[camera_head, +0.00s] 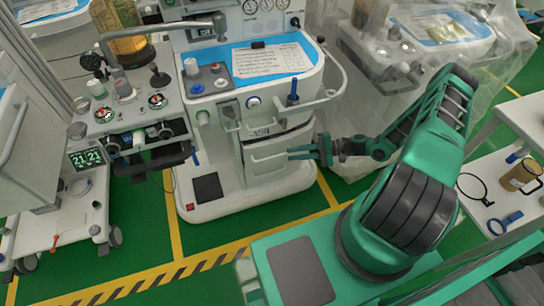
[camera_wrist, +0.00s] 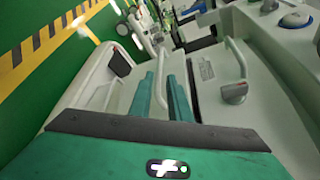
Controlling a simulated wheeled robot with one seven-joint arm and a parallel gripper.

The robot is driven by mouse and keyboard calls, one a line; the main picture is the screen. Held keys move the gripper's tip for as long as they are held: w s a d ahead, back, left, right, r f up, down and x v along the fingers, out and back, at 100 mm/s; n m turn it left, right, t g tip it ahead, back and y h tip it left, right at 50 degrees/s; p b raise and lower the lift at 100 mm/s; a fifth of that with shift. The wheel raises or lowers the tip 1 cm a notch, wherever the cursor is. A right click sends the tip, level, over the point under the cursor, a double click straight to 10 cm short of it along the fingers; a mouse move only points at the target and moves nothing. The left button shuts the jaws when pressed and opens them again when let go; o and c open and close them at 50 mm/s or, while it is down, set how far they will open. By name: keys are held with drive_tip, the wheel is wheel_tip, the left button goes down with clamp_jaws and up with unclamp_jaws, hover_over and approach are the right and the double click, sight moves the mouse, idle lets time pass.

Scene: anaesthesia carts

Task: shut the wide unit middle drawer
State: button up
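The wide unit (camera_head: 230,150) is the white cart in the middle of the head view. Its drawer fronts (camera_head: 265,155) are on the lower right of its front, and one looks pulled out a little. Which of them is the middle drawer is hard to tell. My gripper (camera_head: 290,153) comes in from the right, its fingertips close in front of the drawer fronts. In the wrist view my gripper (camera_wrist: 167,75) has two green fingers with a gap between them. A pale bar shows near that gap; I cannot tell whether they touch. A drawer handle (camera_wrist: 236,58) lies right of the fingers.
A grey knob (camera_wrist: 235,93) sticks out beside that handle. A second cart (camera_head: 140,110) stands to the left, and a plastic-covered unit (camera_head: 400,60) stands behind my arm. A white shelf (camera_head: 500,180) with a jar is at right.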

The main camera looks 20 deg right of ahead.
sight(277, 156)
drive_tip(key=x, duration=0.9)
drive_tip(key=shift+a, duration=0.2)
clamp_jaws()
